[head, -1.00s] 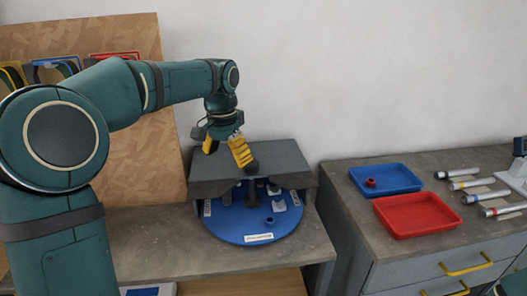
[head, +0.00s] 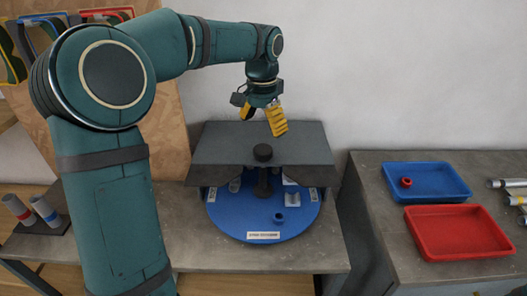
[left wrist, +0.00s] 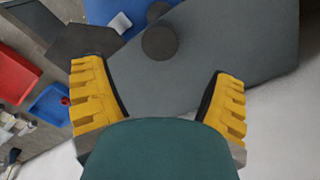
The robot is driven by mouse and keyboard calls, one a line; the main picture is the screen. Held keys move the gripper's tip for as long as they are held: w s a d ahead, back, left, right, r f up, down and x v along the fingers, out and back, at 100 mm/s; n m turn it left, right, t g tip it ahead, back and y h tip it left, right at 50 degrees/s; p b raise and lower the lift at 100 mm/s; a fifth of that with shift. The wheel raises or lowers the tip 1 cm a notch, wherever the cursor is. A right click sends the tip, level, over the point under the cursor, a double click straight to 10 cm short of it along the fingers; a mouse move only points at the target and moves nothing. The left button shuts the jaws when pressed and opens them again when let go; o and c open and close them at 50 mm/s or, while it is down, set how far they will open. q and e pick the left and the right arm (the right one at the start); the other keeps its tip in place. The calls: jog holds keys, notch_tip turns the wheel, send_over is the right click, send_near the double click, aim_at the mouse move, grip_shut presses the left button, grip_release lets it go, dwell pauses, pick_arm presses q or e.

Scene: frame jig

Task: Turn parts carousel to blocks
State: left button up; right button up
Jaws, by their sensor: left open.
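The parts carousel is a blue disc (head: 225,221) partly under a grey cover (head: 230,143). A white label (head: 263,236) with unreadable text is at its front edge. A small blue ring part (head: 279,217) and a pale part (head: 291,199) sit on it. A black round knob (head: 262,152) stands at the cover's front edge. It also shows in the left wrist view (left wrist: 159,43). My left gripper (head: 263,121) is open and empty above the cover, apart from the knob. In the left wrist view the knob lies beyond the gap between the yellow fingers (left wrist: 158,75). My right gripper is out of view.
On the right bench are a blue tray (head: 440,183) with a small red part (head: 406,183) and a red tray (head: 455,250). Marked cylinders (head: 43,210) stand at the left. The bench in front of the disc (head: 300,258) is clear.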

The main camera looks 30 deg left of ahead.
aim_at(263, 149)
pick_arm(q)
notch_tip(263, 149, down, 8)
jog(key=shift+b, duration=0.8)
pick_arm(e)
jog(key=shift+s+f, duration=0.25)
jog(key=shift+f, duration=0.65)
pick_arm(q)
jog(key=c, duration=1.4)
